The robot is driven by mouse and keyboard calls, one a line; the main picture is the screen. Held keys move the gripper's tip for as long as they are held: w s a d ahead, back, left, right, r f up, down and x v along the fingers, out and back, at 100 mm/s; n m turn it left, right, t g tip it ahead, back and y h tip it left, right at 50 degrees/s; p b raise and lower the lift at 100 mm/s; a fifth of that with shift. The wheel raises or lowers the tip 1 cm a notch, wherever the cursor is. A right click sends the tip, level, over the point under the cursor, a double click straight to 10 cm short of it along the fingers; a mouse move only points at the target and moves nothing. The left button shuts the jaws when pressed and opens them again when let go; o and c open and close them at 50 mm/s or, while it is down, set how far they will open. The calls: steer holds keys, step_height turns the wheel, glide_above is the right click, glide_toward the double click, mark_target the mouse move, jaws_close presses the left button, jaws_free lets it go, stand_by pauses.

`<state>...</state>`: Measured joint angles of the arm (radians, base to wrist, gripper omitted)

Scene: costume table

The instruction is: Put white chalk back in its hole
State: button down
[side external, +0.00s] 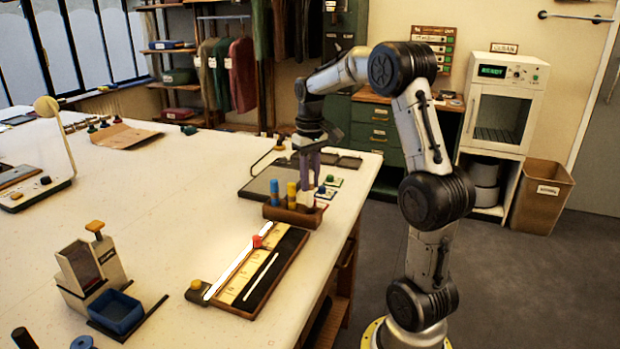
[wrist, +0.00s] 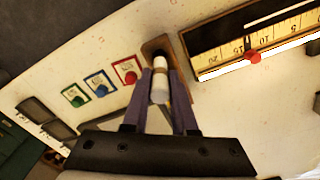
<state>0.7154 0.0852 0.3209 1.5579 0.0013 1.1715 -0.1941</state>
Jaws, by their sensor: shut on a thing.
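The chalk cannot be made out in the side view. The brown wooden holder (side external: 288,216) stands near the table's right edge, with a blue chalk (side external: 274,192) and a yellow chalk (side external: 292,195) upright in it. My gripper (side external: 309,184) points down over the holder's right end. In the wrist view, part of the holder (wrist: 152,47) shows beyond the chalk. Whether the chalk's end is in the hole is hidden.
A long ruler tray (side external: 262,270) with a red knob (side external: 257,241) lies in front of the holder. Small cards with green, blue and red knobs (wrist: 130,77) lie beside it. A dark flat pad (side external: 262,186) lies behind. The table's middle is clear.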

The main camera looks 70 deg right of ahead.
mark_target(310, 203)
steer(key=shift+f, duration=2.2)
stand_by(2.1)
steer(key=c, duration=0.6)
jaws_free()
steer(key=shift+r, duration=0.15)
steer(key=shift+r, duration=3.4)
